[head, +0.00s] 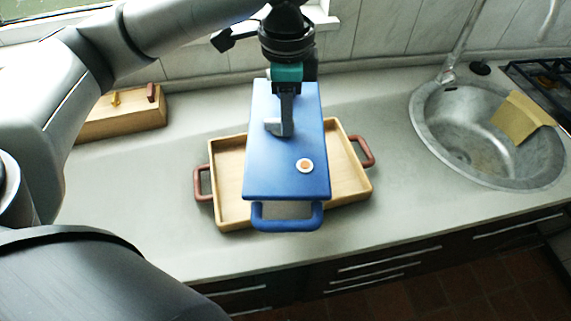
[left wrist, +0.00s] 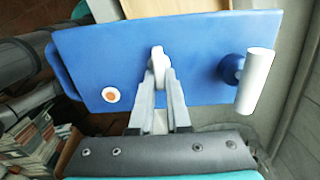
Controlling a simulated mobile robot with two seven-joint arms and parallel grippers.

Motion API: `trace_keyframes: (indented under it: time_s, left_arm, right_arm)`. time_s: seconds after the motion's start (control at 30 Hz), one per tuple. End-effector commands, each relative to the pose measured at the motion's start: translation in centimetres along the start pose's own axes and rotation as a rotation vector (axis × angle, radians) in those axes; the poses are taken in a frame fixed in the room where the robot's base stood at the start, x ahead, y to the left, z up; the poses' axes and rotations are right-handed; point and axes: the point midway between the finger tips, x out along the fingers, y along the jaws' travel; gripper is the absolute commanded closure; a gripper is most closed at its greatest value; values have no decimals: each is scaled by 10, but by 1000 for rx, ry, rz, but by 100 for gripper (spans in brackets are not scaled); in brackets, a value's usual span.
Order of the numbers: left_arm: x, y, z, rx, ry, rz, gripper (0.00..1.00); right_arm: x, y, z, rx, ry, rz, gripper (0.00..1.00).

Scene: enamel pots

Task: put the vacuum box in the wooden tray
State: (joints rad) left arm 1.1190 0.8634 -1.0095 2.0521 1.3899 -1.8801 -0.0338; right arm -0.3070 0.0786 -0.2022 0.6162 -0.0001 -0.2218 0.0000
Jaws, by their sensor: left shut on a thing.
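The vacuum box (head: 262,170) is a blue block with a blue handle at its front end and a round white-and-orange button on top. My left gripper (head: 281,128) is shut on a pale part on its top. The left wrist view also shows the box (left wrist: 205,60), with that part between the fingers (left wrist: 160,72) and a grey cylinder on a blue stem at right. The wooden tray (head: 232,205), with two red-brown side handles, lies on the counter. The box overlaps the tray's middle and seems held above it; its underside is hidden. My right gripper is out of view.
A wooden box (head: 125,122) with small items on top stands at the back left. A round metal sink (head: 440,130) at the right has a tan cloth or board (head: 520,116) in it. The counter between tray and sink is clear.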

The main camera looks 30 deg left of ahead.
Motion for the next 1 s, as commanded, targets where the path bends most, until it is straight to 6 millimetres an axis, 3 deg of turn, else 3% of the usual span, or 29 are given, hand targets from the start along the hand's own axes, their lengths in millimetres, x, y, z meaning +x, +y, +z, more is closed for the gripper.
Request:
trace_keyframes:
  time_s: [0.03, 0.6, 0.8, 1.0]
  left_arm:
    - [-10, -3, 0, 75, 2, -2, 100]
    - [-62, -29, 9, 986, 4, 2, 100]
    - [-74, -35, 12, 1216, 5, 5, 100]
    - [-74, -37, 13, 1318, 7, 8, 100]
  right_arm:
    - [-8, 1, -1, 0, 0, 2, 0]
    - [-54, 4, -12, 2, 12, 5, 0]
    - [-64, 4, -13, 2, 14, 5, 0]
    - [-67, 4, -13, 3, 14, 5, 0]
